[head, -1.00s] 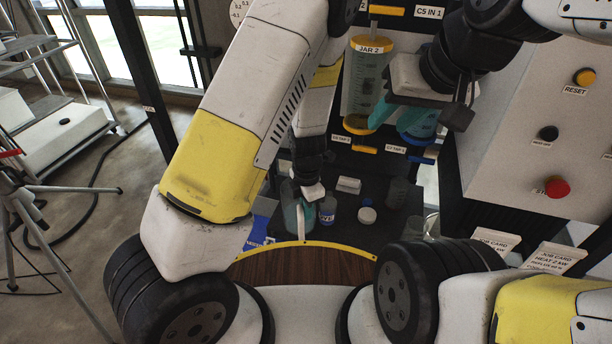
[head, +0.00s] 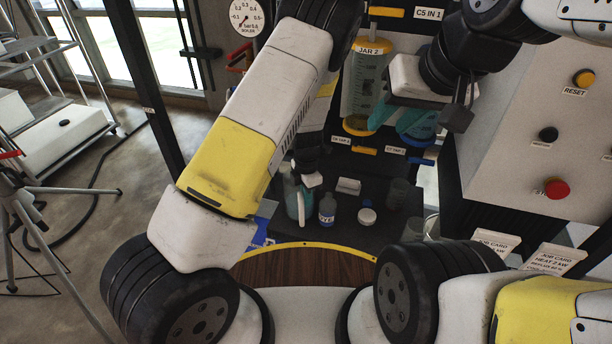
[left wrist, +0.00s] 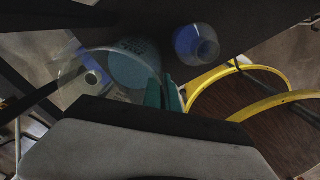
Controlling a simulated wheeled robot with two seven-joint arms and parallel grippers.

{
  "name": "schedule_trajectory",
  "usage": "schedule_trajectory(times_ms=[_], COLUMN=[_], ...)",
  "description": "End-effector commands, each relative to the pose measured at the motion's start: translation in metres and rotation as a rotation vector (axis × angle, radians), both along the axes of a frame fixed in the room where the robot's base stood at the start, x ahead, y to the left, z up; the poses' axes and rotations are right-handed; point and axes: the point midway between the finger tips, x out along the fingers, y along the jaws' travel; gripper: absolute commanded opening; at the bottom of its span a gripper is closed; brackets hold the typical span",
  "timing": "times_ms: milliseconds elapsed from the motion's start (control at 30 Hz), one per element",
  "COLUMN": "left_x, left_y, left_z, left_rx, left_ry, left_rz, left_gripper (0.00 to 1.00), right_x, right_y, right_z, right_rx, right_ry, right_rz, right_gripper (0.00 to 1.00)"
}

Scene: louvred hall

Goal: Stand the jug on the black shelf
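The clear jug (head: 291,193) with a pale handle stands out at the middle of the head view, left of a small bottle. It also shows in the left wrist view (left wrist: 75,72), its round rim facing the camera. My left gripper (left wrist: 163,92) has its teal fingers close together at the jug's handle and appears shut on it. In the head view its fingertips are mostly hidden. A black surface (head: 372,232) lies below and behind the jug; I cannot tell whether this is the black shelf. My right gripper (head: 398,119) is open and empty in front of the jar marked JAR 2.
The small bottle (head: 327,209), a white block (head: 348,186), a white-lidded pot (head: 367,216) and a grey cup (head: 398,193) stand close to the jug. A yellow-rimmed wooden top (head: 305,266) lies nearer me. A control box (head: 545,120) stands at the right.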

Motion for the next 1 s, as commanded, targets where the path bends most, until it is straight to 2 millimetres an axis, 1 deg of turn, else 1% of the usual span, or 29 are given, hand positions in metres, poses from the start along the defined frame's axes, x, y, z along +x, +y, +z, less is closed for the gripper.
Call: schedule_trajectory(times_ms=[133, 167, 200, 267, 533, 633, 767, 1000], left_x=[0.0, 0.0, 0.0, 0.0, 0.0, 0.0, 0.0, 0.0], left_y=[0.0, 0.0, 0.0, 0.0, 0.0, 0.0, -0.001, -0.001], left_z=[-0.001, -0.002, -0.001, -0.001, -0.001, -0.004, 0.014, 0.056], left_rx=[0.0, 0.0, 0.0, 0.0, 0.0, 0.0, -0.002, -0.002], left_ry=[0.0, 0.0, 0.0, 0.0, 0.0, 0.001, -0.003, -0.003], left_rz=[0.0, 0.0, 0.0, 0.0, 0.001, 0.001, 0.0, 0.0], left_gripper=[0.0, 0.04, 0.12, 0.24, 0.24, 0.24, 0.24, 0.24], right_x=[0.0, 0.0, 0.0, 0.0, 0.0, 0.0, 0.0, 0.0], right_y=[0.0, 0.0, 0.0, 0.0, 0.0, 0.0, 0.0, 0.0], right_z=[0.0, 0.0, 0.0, 0.0, 0.0, 0.0, 0.0, 0.0], right_rx=[0.0, 0.0, 0.0, 0.0, 0.0, 0.0, 0.0, 0.0], right_ry=[0.0, 0.0, 0.0, 0.0, 0.0, 0.0, 0.0, 0.0], right_rz=[0.0, 0.0, 0.0, 0.0, 0.0, 0.0, 0.0, 0.0], right_gripper=[0.36, 0.36, 0.36, 0.36, 0.36, 0.36, 0.36, 0.36])
